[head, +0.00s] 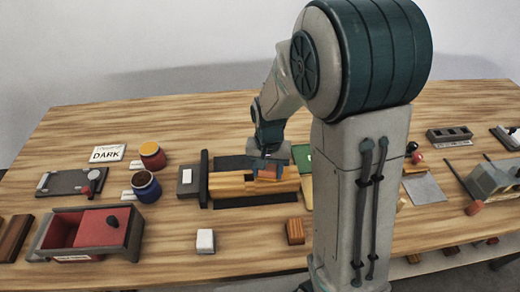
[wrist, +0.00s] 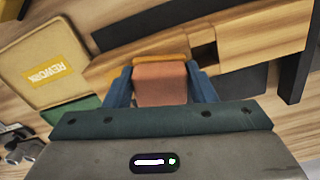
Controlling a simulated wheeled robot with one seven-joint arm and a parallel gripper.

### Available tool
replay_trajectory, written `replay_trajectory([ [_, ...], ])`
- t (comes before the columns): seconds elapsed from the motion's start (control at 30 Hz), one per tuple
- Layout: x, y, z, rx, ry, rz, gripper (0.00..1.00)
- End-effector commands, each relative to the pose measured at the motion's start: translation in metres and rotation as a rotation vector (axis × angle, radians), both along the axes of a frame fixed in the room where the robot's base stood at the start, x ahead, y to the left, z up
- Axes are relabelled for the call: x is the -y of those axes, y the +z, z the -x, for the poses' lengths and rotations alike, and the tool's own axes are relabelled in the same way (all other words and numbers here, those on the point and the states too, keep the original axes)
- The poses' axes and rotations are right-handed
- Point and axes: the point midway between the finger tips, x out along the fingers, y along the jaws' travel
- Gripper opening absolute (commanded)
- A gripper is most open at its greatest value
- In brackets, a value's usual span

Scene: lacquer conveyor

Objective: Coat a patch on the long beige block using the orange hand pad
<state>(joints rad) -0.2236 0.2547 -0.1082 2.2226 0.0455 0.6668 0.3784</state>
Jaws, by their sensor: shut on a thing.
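The long beige block (head: 228,184) lies on a dark base near the middle of the table. It runs across the upper part of the wrist view (wrist: 265,32). My gripper (head: 268,168) is over the block's middle to right part, pointing down. In the wrist view its two blue fingers (wrist: 160,88) are shut on the orange hand pad (wrist: 160,84), one on each side. The pad also shows low at the block in the head view (head: 267,175). The pad's underside is hidden, so I cannot tell whether it touches the block.
A yellow-orange jar (head: 152,156) and a blue jar (head: 146,187) stand left, near a DARK card (head: 107,154). A tray with a red inside (head: 62,232) is at front left. A white block (head: 205,241) and a brown block (head: 295,231) stand in front. A REWORK tray (wrist: 42,65) lies beside the block.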

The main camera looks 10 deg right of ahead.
Motion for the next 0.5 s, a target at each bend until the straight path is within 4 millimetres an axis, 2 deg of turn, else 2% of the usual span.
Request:
replay_trajectory([
  [0.13,-0.011,0.0,-0.001,0.0,-0.006,0.0,0.29],
  [0.2,-0.009,0.008,-0.001,0.0,-0.01,0.0,0.29],
  [0.27,-0.009,0.026,-0.002,0.007,-0.01,-0.001,0.29],
  [0.5,-0.008,0.045,-0.001,0.002,-0.012,0.001,0.29],
])
